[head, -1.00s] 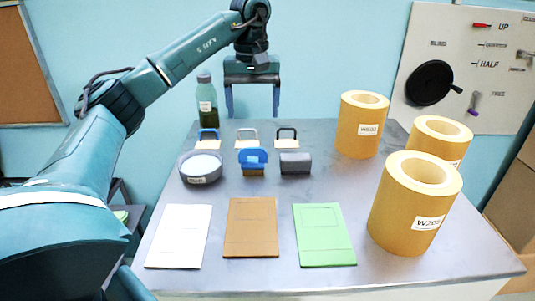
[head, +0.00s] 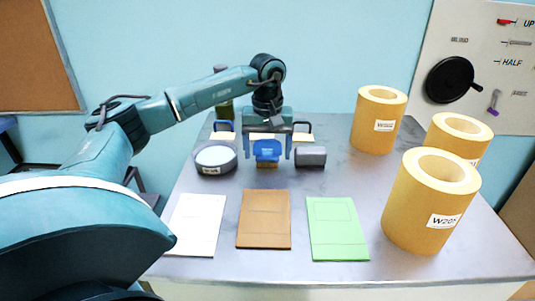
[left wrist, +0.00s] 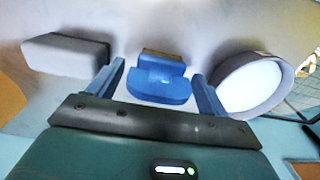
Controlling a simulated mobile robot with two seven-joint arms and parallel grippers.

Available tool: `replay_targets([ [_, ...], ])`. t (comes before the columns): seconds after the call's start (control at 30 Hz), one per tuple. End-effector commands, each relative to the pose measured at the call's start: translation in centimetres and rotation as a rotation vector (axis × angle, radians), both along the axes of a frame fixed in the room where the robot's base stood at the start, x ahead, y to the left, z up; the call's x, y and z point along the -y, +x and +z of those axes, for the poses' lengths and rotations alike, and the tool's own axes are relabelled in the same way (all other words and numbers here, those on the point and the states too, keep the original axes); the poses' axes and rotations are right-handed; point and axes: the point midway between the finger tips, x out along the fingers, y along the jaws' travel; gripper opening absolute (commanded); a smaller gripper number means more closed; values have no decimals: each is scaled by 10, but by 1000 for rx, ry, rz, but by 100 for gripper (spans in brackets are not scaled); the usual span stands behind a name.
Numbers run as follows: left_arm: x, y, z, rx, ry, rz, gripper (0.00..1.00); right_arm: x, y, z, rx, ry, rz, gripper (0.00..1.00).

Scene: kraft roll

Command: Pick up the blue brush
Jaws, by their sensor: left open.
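The blue brush (head: 266,151) stands on the grey table, between a round grey bowl and a dark grey block. It has a blue body and a brown strip at its base. In the left wrist view the brush (left wrist: 158,80) lies between and ahead of the two blue fingers. My left gripper (head: 267,156) is open, pointing down over the brush, with one finger on each side of it. In the left wrist view the gripper (left wrist: 158,88) shows no finger clearly touching the brush. My right gripper is not in view.
The round bowl (head: 216,160) and the grey block (head: 311,156) stand close on either side. White, brown (head: 264,220) and green (head: 337,229) flat pads lie in front. Large yellow rolls (head: 431,203) stand at the right. A bottle is partly hidden behind my arm.

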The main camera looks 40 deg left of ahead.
Motion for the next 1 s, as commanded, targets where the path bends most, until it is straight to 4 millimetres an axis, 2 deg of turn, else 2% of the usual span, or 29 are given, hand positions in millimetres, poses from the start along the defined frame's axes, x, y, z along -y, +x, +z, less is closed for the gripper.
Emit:
replay_targets([
  [0.23, 0, 0, -2, 1, 1, 0, 77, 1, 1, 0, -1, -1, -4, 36],
  [0.8, 0, 0, -1, 1, 1, 0, 31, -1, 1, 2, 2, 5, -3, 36],
  [1.0, 0, 0, -1, 1, 0, 0, 29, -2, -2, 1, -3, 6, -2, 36],
])
